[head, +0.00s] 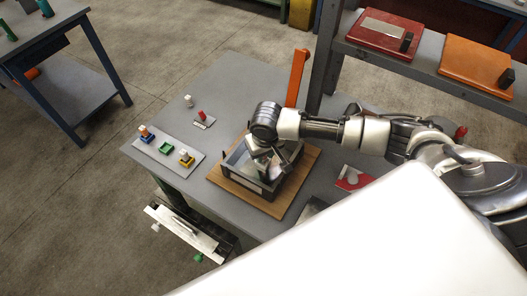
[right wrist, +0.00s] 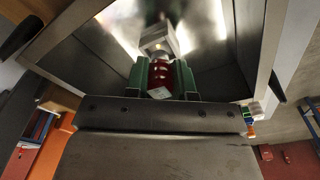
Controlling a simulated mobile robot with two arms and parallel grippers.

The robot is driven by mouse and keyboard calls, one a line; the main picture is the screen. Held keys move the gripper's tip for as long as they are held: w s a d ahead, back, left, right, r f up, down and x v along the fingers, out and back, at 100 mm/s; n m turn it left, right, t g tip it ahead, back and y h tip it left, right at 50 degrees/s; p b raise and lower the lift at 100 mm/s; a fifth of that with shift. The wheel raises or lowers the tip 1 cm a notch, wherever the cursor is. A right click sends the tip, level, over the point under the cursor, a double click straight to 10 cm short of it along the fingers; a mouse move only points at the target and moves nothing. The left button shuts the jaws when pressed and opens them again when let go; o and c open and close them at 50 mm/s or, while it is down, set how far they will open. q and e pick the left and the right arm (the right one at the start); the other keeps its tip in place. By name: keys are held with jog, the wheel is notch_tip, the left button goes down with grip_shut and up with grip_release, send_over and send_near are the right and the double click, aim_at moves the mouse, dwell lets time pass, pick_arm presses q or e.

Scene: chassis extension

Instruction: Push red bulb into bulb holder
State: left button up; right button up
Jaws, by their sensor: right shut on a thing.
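My right gripper (head: 264,168) reaches down into an open dark metal box (head: 241,184) on the table in the head view. In the right wrist view my right gripper (right wrist: 160,66) has green fingers, shut on a red bulb (right wrist: 160,78) with a pale end toward the camera. A small pale block, seemingly the bulb holder (right wrist: 157,42), sits just beyond the fingertips inside the box. The bulb's far end is close to it; I cannot tell whether it is seated. In the head view the gripper hides the bulb and holder. My left gripper is not in view.
The box stands on a wooden board (head: 300,180). To its left are a pale strip (head: 185,171) with coloured parts and a small red-topped piece (head: 201,113). An orange upright (head: 297,78) stands behind.

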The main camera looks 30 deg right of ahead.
jog(key=shift+p, duration=0.35)
jog(key=shift+f, duration=0.5)
dwell(0.3)
jog(key=o, duration=1)
jog(key=shift+c, duration=0.2)
notch_tip(320, 180, up, 11)
jog(key=s+b, duration=0.1)
jog(key=b, duration=0.1)
jog(key=shift+s, duration=0.15)
jog(key=shift+a+f, duration=0.1)
jog(key=shift+f, duration=0.1)
